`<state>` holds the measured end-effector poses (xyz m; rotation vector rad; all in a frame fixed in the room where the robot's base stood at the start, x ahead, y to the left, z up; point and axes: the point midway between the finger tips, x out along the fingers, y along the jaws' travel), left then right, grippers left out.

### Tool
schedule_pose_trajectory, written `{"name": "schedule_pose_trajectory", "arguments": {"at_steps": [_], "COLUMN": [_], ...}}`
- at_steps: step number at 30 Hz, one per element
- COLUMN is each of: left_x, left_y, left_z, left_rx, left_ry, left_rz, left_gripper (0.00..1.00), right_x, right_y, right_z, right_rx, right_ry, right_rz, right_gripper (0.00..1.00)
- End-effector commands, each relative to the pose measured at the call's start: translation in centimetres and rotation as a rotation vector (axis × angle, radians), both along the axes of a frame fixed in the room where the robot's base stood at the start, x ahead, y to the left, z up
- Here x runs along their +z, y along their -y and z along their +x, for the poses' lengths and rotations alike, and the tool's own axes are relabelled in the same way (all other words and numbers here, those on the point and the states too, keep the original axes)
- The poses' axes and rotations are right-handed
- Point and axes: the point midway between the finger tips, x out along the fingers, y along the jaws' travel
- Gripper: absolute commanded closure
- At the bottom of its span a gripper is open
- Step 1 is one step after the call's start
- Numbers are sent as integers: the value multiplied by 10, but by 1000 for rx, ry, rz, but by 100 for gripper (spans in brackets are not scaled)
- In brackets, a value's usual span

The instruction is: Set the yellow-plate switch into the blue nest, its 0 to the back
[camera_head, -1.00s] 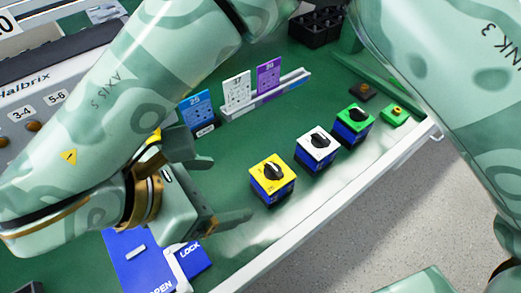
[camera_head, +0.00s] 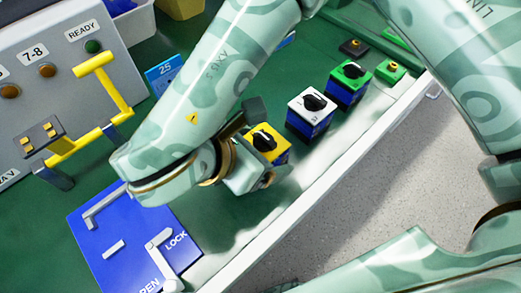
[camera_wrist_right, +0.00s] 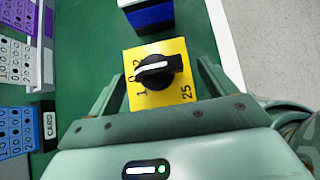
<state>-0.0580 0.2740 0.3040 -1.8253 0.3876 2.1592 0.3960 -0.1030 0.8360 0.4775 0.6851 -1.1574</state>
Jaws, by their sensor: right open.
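The yellow-plate switch (camera_head: 267,146) stands on the green table, a blue body under a yellow top with a black knob. My right gripper (camera_head: 263,144) is open with its fingers on either side of it. In the right wrist view the yellow plate (camera_wrist_right: 138,98) lies between the spread fingers; a gap shows at the right finger. The knob's white line runs left to right, and the 0 seems to be at the plate's left edge. The blue nest (camera_head: 108,228), with pale corner pieces and a lever by LOCK and OPEN, lies left of the switch. My left gripper is not in view.
A white-plate switch (camera_head: 311,105) and a green-plate switch (camera_head: 350,75) stand in a row behind the yellow one. A grey panel with a yellow handle (camera_head: 90,110) stands behind the nest. The table's pale edge (camera_head: 300,205) runs close in front.

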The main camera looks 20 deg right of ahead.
Motion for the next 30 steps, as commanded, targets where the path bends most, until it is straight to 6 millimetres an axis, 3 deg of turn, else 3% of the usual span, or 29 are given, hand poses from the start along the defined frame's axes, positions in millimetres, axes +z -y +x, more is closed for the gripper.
{"name": "schedule_pose_trajectory", "arguments": {"at_steps": [3,10,15,16,25,30], "left_x": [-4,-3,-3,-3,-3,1], "left_y": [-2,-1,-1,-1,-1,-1], "left_z": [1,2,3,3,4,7], "left_rx": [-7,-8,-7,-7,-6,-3], "left_ry": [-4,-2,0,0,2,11], "left_rz": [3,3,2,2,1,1], "left_gripper": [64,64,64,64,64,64], "right_x": [-9,-7,-8,-8,-6,4], "right_y": [7,8,8,8,7,2], "right_z": [3,3,3,3,3,8], "right_rx": [-2,-2,-2,-2,-3,-2], "right_ry": [-1,2,2,2,2,6], "right_rz": [2,2,2,2,2,1], "right_gripper": [16,19,66,70,70,70]}}
